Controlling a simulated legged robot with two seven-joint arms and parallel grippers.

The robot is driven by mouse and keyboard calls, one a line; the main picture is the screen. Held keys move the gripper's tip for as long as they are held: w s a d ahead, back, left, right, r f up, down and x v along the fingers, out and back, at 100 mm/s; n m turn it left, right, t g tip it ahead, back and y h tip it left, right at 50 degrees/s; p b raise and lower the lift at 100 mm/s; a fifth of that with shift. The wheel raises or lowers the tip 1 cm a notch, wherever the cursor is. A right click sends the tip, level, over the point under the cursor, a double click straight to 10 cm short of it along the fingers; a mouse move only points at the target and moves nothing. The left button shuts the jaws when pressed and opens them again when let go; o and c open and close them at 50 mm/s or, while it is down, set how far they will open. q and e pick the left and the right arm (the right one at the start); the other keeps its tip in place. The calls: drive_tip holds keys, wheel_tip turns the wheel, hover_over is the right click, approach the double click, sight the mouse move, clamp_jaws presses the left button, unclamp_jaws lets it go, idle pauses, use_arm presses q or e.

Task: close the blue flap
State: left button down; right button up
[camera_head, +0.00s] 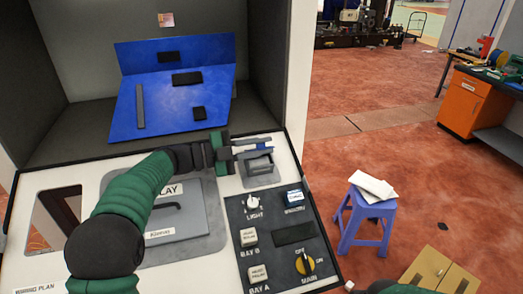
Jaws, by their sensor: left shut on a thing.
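The blue flap (168,104) is a broad blue plate in the grey recess at the back of the panel. It slopes toward me, with a blue strip (210,50) standing up behind it. Dark pieces show on its face. My left gripper (252,147) is to the right of and nearer than the plate, apart from it. It is shut on a small grey and blue piece above a grey socket (259,166) on the white panel; the fingers hide part of this piece. My right gripper is not in view.
My left arm crosses the panel over a grey lid (185,232) with a handle. A dark control plate (290,236) with knobs and buttons is at the right.

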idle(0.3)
use_arm(q)
drive_tip(key=c, duration=1.4)
unclamp_jaws()
drive_tip(key=shift+a, duration=0.1)
drive_tip(key=shift+c, duration=0.2)
drive_tip(key=b+v, duration=0.4)
drive_tip(key=v, duration=1.2)
drive_tip(key=shift+w+a+f, duration=0.1)
drive_tip(key=shift+a, duration=0.5)
drive_tip(key=shift+d+r, duration=0.15)
drive_tip(key=shift+r, duration=0.05)
